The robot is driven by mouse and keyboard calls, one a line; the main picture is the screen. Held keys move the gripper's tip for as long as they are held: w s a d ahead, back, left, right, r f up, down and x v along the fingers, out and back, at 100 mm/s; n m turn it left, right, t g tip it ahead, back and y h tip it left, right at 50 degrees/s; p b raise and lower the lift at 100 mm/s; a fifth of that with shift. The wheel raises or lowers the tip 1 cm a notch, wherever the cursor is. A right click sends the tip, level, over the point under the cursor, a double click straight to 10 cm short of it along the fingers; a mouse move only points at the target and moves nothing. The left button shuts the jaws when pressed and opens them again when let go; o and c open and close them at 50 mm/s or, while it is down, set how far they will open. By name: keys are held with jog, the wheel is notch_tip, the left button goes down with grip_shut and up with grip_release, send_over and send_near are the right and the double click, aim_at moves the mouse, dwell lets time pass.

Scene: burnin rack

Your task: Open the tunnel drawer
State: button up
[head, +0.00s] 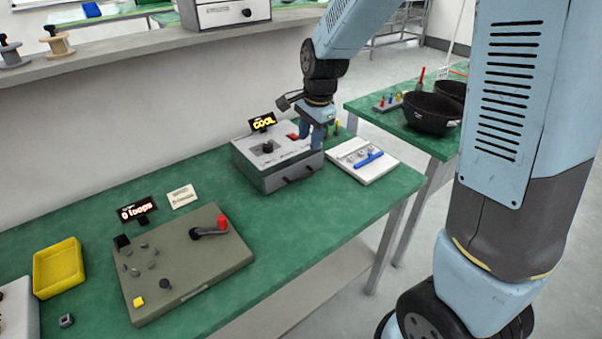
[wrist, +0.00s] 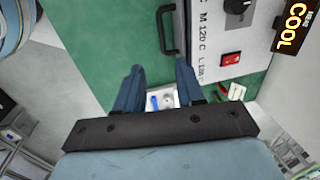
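The tunnel unit is a pale grey box (head: 255,160) on the green bench, with a lit "COOL" display (head: 263,121) on top. Its darker front carries a black bar handle (head: 298,174); the drawer front looks flush with the box. In the wrist view the box (wrist: 208,45) is at the upper right, with the handle (wrist: 166,30) on its left face. My gripper (head: 316,138) hangs by the box's right end, fingers pointing down. In the wrist view my gripper (wrist: 158,75) has its two blue fingers apart, with nothing held. The handle lies beyond the fingertips, not between them.
A white tray (head: 379,171) with a blue bar lies right of the box. A grey-green panel (head: 185,278) with a red-knobbed crank and a yellow bin (head: 76,265) sit at the left. Bare green bench (head: 310,222) lies in front of the box.

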aim_at(301, 178)
jog(key=f, duration=0.4)
jog(key=w+a+f, duration=0.1)
jog(key=f, duration=0.4)
jog(key=w+a+f, duration=0.1)
jog(key=f, duration=0.4)
jog(key=shift+w+f, duration=0.1)
jog(key=shift+w, duration=0.05)
jog(key=shift+c, duration=0.4)
grip_shut()
jog(key=shift+a, duration=0.1)
